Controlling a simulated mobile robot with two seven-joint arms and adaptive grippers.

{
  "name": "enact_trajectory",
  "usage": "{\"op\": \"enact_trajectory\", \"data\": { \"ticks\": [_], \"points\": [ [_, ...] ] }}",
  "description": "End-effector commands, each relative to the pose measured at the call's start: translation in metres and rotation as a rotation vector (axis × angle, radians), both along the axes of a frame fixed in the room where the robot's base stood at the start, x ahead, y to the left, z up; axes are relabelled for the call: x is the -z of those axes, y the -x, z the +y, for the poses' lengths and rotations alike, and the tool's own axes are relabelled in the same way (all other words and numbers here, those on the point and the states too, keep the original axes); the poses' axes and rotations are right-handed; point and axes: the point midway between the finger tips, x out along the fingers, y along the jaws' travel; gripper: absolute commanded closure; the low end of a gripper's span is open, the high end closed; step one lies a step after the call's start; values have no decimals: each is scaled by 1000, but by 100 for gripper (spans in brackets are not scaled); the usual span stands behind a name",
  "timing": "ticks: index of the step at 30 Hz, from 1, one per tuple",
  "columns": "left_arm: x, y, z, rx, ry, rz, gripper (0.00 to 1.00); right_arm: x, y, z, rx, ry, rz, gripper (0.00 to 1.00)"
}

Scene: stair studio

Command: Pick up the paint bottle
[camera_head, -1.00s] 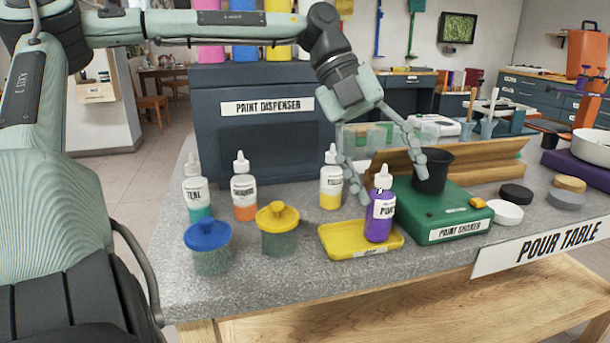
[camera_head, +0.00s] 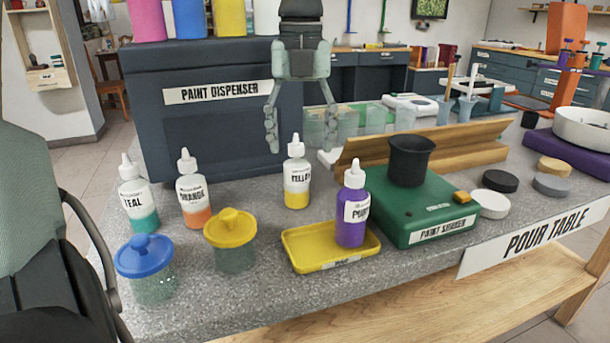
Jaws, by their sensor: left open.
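Several paint bottles with white nozzles stand upright on the grey counter. The purple paint bottle (camera_head: 351,224) stands on a yellow tray (camera_head: 318,262). The yellow paint bottle (camera_head: 297,187), the orange paint bottle (camera_head: 193,197) and the teal paint bottle (camera_head: 137,204) stand behind and to the left. My left gripper (camera_head: 301,148) is open and empty, with its fingers spread apart and pointing down. In the picture its fingertips are on either side of the yellow bottle's nozzle, above the label; how near they are in depth I cannot tell. My right gripper is not in view.
A blue-lidded jar (camera_head: 152,285) and a yellow-lidded jar (camera_head: 234,256) stand in front. The green paint shaker (camera_head: 419,217) holds a black cup (camera_head: 409,160). The dark paint dispenser (camera_head: 205,140) rises behind. Black, white, grey and tan discs lie at right.

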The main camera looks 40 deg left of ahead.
Motion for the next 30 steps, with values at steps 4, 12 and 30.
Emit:
{"op": "enact_trajectory", "data": {
  "ticks": [4,12,30],
  "points": [
    [17,2,0,2,4,1,35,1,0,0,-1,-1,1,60],
    [56,5,2,1,4,2,35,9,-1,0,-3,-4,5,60],
    [63,4,2,1,4,-2,69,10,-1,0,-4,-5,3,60]
  ]
}}
